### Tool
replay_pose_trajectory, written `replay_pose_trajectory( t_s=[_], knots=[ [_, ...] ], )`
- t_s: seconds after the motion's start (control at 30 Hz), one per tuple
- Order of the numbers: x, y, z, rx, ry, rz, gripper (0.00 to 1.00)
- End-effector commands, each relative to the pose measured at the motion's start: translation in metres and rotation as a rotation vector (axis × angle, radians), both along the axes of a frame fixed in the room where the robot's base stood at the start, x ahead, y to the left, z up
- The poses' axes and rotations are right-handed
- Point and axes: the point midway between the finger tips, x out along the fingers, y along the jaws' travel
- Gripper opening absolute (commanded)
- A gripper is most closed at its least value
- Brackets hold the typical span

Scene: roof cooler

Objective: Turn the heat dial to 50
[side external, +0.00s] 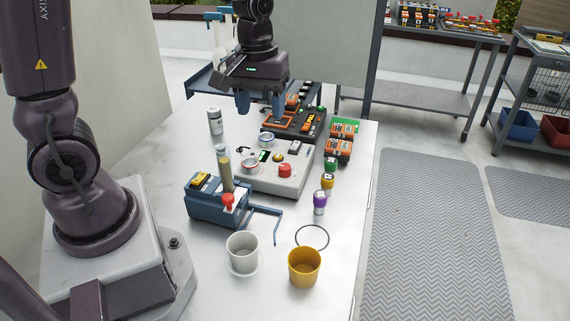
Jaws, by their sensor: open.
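A light grey control box (290,181) sits mid-table. On its top are two round silver-rimmed dials, one towards the back (266,138) and one at the left (250,164), plus a red knob (285,170), a yellow button (279,157) and small dark displays. The labels are too small to read, so I cannot tell which is the heat dial or its setting. My gripper (262,105) points down with its two blue fingers apart and nothing visible between them. It is above and behind the box, apart from the dials in the picture.
A dark unit with orange parts (307,121) stands behind the box; orange blocks (340,146) stand right. A blue device (204,208) with a red-knobbed lever is front left.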

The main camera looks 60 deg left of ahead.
Motion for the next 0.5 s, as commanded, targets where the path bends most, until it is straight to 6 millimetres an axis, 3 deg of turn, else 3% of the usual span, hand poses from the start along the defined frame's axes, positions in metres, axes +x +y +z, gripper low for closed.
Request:
replay_pose_trajectory(
  t_s=[0.1,0.23,0.3,0.4,0.5],
  knots=[
    [0.028,0.022,-0.040,-0.003,0.086,0.355,0.58],
    [0.053,0.043,-0.072,0.016,0.126,0.771,0.58],
    [0.065,0.049,-0.079,0.023,0.120,0.958,0.58],
    [0.077,0.053,-0.072,0.016,0.086,1.163,0.58],
    [0.080,0.052,-0.071,0.011,0.079,1.296,0.58]
  ],
)
